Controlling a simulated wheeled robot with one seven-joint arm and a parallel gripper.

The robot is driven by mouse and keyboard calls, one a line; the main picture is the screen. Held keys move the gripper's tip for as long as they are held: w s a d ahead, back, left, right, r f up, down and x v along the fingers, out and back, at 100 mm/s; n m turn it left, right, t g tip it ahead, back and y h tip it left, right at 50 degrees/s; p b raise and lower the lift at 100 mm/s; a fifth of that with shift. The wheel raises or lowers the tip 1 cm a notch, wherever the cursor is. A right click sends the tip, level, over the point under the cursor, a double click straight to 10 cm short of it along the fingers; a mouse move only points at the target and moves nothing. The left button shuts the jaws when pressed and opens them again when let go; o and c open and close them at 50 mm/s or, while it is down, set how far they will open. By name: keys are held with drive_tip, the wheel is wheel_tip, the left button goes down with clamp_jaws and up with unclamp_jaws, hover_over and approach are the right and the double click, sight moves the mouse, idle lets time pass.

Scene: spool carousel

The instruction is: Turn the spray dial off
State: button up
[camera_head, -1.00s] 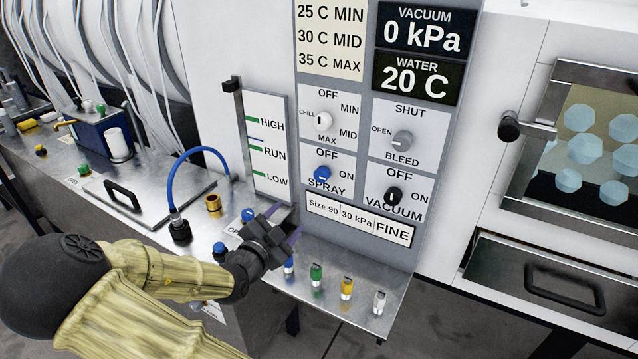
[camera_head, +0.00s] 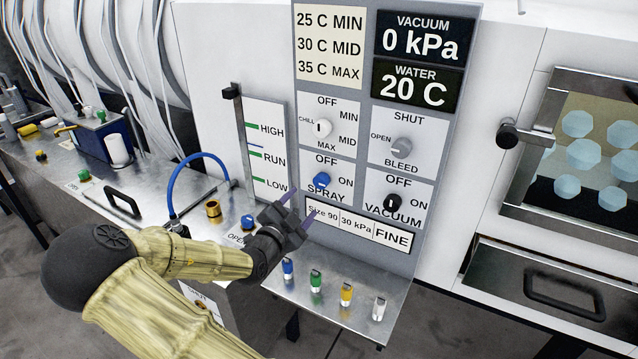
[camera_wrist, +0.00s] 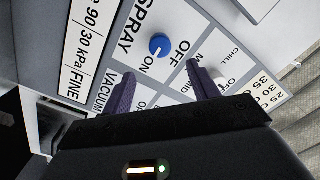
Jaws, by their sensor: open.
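The spray dial (camera_head: 321,180) is a small blue knob on the grey control panel (camera_head: 425,255), between the OFF, ON and SPRAY labels. My gripper (camera_head: 302,204) is open and empty, just below and left of the dial in the head view. In the wrist view the blue dial (camera_wrist: 159,44) shows beyond and between the two purple fingertips (camera_wrist: 161,72), apart from them. No part of the dial is hidden by the fingers in either view.
The black vacuum knob (camera_head: 393,202), grey bleed knob (camera_head: 401,147) and white chill knob (camera_head: 322,128) are close by. Several coloured plugs, including a green one (camera_head: 316,281), stand on the metal shelf below. A blue hose (camera_head: 180,172) arches at the left.

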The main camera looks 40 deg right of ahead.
sight(320, 184)
drive_tip(key=p+x, duration=0.2)
drive_tip(key=x, duration=0.8)
drive_tip(key=shift+w+d, duration=0.2)
drive_tip(key=shift+d, duration=0.15)
drive_tip(key=shift+c, duration=0.4)
drive_tip(key=c, duration=0.9)
